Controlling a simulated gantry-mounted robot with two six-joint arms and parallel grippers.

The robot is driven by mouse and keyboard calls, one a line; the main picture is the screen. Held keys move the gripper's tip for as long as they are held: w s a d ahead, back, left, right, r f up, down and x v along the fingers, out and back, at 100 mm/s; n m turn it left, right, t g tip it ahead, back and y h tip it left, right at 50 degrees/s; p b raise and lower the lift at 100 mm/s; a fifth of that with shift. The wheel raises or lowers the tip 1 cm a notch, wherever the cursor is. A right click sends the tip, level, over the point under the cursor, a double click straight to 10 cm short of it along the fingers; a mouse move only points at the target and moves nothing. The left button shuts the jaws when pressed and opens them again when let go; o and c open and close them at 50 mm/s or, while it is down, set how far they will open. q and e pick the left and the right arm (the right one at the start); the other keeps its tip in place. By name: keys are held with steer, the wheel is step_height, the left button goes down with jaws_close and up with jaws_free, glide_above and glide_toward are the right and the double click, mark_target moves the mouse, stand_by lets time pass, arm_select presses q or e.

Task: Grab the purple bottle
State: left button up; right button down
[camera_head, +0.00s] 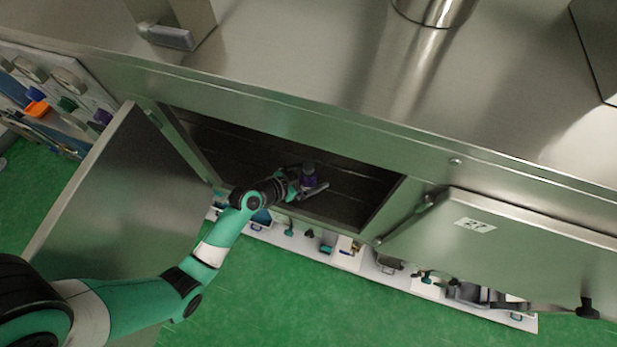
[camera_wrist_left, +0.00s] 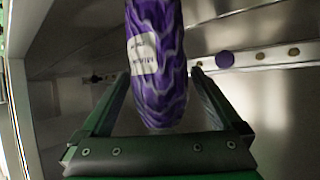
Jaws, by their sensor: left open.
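The purple bottle (camera_head: 309,177) stands inside the open cabinet (camera_head: 350,206) in the head view, near the middle of its opening. In the left wrist view, the purple bottle (camera_wrist_left: 157,65) has a marbled purple surface and a white label, and its top runs out of the picture. My left gripper (camera_head: 311,186) reaches into the cabinet. Its fingers (camera_wrist_left: 152,88) are open, one on each side of the bottle's lower visible part, with gaps between fingers and bottle. My right gripper is in neither view.
An open cabinet door (camera_head: 130,200) stands left of my arm. Another door (camera_head: 500,250), with a number label, is to the right. The steel counter (camera_head: 300,60) lies above the cabinet. A purple round spot (camera_wrist_left: 225,60) shows on the cabinet wall.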

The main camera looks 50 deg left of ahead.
arm_select(q)
steer(key=shift+x, duration=0.9)
jaws_close()
